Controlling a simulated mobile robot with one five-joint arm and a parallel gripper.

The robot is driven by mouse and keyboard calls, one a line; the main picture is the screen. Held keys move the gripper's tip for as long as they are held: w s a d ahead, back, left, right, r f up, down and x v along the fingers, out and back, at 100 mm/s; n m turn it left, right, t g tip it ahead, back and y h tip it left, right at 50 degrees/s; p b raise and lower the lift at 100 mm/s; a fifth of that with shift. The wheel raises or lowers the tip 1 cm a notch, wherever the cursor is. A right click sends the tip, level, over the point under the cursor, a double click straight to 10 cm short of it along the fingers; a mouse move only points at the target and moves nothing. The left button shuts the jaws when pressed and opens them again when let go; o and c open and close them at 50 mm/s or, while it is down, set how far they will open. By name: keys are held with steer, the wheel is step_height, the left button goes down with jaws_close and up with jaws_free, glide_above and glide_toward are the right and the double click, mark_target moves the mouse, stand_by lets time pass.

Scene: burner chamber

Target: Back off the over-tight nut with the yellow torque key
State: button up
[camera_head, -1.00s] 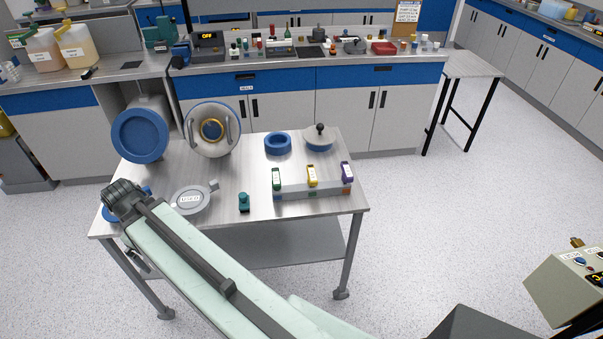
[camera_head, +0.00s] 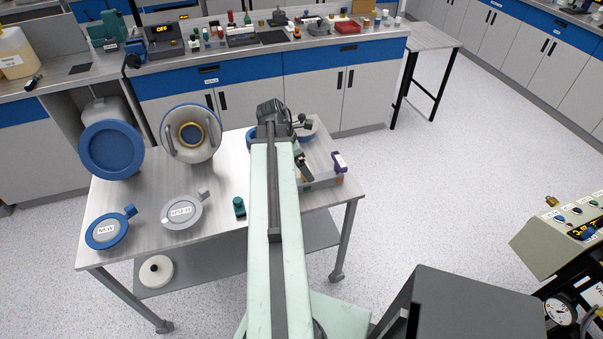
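The key rack (camera_head: 324,181) is at the right of the steel table, partly hidden behind my arm. A purple key (camera_head: 340,162) stands at its right end. A dark shape with a yellowish patch (camera_head: 304,166) shows beside my arm at the rack. I cannot tell whether it is the yellow torque key, my gripper or both. The green key is hidden. My arm reaches forward over the table and hides most of my gripper, so its fingers cannot be made out. A round chamber with two handles and a gold ring (camera_head: 191,134) stands at the back left. I cannot single out the nut.
A blue round cover (camera_head: 111,150) stands left of the chamber. A blue "NEW" disc (camera_head: 107,230), a grey "USED" disc (camera_head: 182,211) and a small teal object (camera_head: 239,207) lie in front. A white disc (camera_head: 156,271) is on the lower shelf.

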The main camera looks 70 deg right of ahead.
steer(key=b+x, duration=0.3)
steer(key=x, duration=0.1)
steer(key=b+x, duration=0.2)
steer(key=x, duration=0.1)
steer(key=shift+w+b, duration=0.3)
steer(key=shift+w, duration=0.05)
steer(key=shift+r, duration=0.15)
steer(key=c, duration=1.4)
step_height(320, 180, up, 10)
steer(key=p, duration=1)
steer(key=shift+r+p, duration=0.15)
steer(key=shift+p, duration=0.2)
steer(key=shift+c, duration=0.2)
